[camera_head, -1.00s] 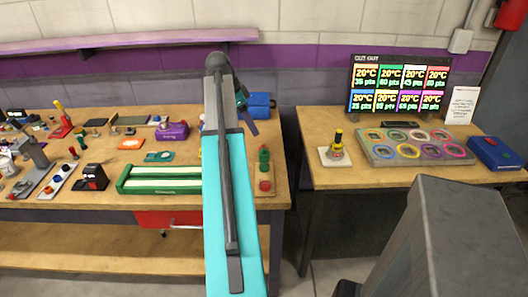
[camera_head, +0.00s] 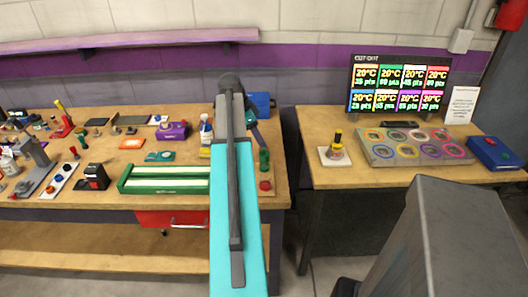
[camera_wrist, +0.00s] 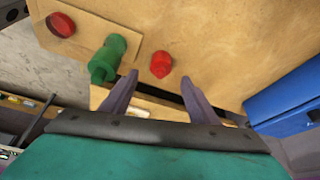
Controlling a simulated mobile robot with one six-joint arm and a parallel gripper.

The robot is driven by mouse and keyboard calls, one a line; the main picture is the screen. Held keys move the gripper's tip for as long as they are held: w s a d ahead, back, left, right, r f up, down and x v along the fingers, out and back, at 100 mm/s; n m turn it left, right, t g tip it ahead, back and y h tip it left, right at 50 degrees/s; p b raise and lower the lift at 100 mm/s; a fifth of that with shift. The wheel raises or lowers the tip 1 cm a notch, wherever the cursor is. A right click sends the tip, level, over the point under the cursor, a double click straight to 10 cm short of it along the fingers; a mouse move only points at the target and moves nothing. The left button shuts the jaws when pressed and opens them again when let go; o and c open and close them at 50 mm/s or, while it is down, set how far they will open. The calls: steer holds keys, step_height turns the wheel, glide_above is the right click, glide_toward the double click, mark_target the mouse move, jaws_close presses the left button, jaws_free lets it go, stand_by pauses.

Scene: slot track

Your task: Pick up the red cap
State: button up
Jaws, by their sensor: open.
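In the wrist view a small red cap (camera_wrist: 161,64) rests on the wooden bench top, just beyond and between the fingertips. My gripper (camera_wrist: 159,78) is open and empty, its two dark fingers spread on either side of the near edge of the cap. I cannot tell how high the fingertips are above the bench. In the head view my arm hides this cap and most of the gripper.
A green bottle-like piece (camera_wrist: 107,59) stands close left of the cap, on a thin wooden board with a round red piece (camera_wrist: 60,24). A blue box (camera_wrist: 285,100) is at the right. A green rack (camera_head: 165,187) and white bottle (camera_head: 205,128) stand left of my arm.

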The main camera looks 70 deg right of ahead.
steer(key=shift+f, duration=0.1)
steer(key=shift+p+x, duration=0.8)
steer(key=shift+x, duration=1.75)
steer(key=shift+s, duration=0.1)
steer(key=shift+c, duration=0.5)
steer(key=c, duration=1)
